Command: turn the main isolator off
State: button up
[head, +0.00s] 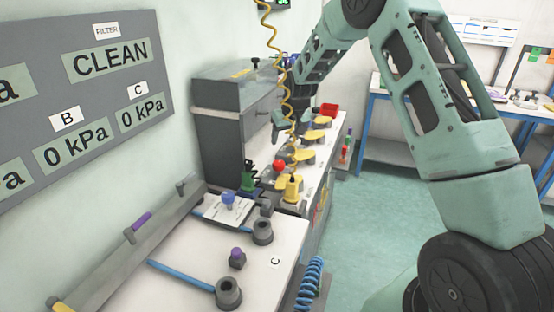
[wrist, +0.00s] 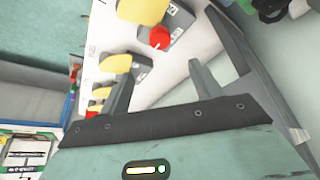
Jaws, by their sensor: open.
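I cannot tell for sure which part is the main isolator. A red knob (wrist: 159,38) on a grey block shows in the wrist view, beyond my fingers and beside a large yellow piece (wrist: 142,10). In the head view a red knob (head: 279,165) stands on the bench near several yellow pieces (head: 313,135); I cannot tell if it is the same knob. My gripper (head: 291,124) is over the long bench by the grey cabinet, partly behind the coiled yellow cable. In the wrist view my gripper (wrist: 161,75) has its fingers wide apart with nothing between them.
A grey cabinet (head: 220,135) stands against the wall left of my gripper. A coiled yellow cable (head: 286,75) hangs in front of it. The near bench (head: 190,280) carries blue rods, dark posts and a purple knob (head: 237,253). Open green floor (head: 365,225) lies right of the bench.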

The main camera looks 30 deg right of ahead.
aim_at(279, 163)
jog(key=p+x, duration=0.3)
jog(key=x, duration=1)
jog(key=shift+w+f, duration=0.15)
jog(key=shift+f, duration=0.2)
jog(key=c, duration=1.4)
